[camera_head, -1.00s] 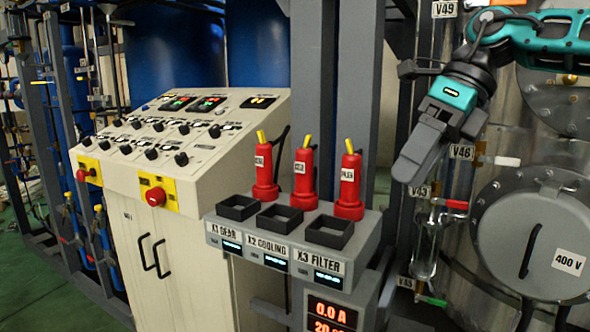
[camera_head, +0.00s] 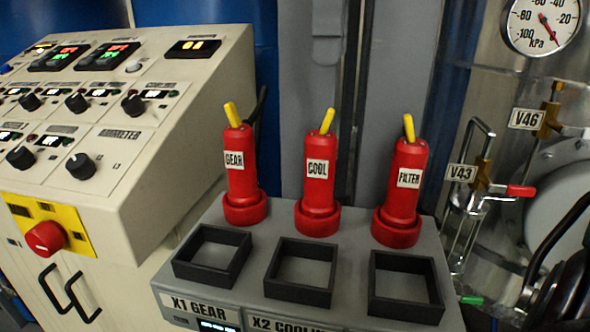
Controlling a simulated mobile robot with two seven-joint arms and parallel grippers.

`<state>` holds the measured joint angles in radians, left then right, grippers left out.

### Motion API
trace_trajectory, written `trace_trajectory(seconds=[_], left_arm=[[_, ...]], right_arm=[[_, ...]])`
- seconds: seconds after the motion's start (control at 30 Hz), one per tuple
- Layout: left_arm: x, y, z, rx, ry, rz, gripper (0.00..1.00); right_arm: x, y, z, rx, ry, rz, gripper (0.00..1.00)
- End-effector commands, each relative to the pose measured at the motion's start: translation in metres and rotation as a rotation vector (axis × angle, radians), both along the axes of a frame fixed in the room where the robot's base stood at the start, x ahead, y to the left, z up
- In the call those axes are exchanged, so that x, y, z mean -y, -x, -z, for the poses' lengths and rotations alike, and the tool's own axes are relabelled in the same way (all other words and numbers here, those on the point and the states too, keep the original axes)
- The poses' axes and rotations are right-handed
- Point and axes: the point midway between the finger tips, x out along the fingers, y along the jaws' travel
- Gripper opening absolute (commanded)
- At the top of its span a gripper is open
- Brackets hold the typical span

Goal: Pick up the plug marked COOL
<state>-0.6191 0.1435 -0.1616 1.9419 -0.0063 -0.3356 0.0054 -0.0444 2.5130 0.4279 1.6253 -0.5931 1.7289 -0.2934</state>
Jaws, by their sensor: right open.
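The red plug marked COOL (camera_head: 318,180) stands upright with a yellow tip, in the middle of a row at the back of a grey socket box (camera_head: 222,213). The plug marked GEAR (camera_head: 240,175) stands to its left and the plug marked FILTER (camera_head: 403,190) to its right. Part of my right gripper (camera_head: 570,285) shows dark at the lower right edge, cut off by the frame. It is open, well to the right of the plugs and apart from them. My left gripper is out of view.
Black square frames, one of them (camera_head: 301,271) before the COOL plug, sit at the box front. A cream control console (camera_head: 150,180) with knobs and a red button (camera_head: 45,238) is at left. Valves V43 and V46 and a pressure gauge (camera_head: 541,22) are at right.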

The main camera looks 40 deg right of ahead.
Motion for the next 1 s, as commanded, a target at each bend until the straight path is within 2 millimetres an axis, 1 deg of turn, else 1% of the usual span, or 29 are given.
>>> trace_trajectory(seconds=[0.07,0.3,0.4,0.63,0.83,0.9,1.0], left_arm=[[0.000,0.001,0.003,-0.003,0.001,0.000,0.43],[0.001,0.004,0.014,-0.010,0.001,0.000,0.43],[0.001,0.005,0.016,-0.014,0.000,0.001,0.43],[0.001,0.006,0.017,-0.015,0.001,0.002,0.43],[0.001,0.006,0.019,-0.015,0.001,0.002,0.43],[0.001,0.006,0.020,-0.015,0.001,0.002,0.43],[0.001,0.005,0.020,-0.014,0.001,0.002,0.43]], right_arm=[[0.000,0.001,0.007,-0.002,0.004,-0.001,0.72],[0.000,0.001,0.052,-0.005,0.002,-0.002,0.72],[0.000,0.001,0.066,-0.003,0.001,0.000,0.72],[0.000,0.001,0.083,-0.003,0.002,0.000,0.72],[-0.002,0.003,0.114,-0.004,0.002,0.000,0.72],[-0.002,0.002,0.122,-0.003,0.001,-0.001,0.72],[-0.002,0.002,0.127,-0.002,0.001,0.000,0.72]])
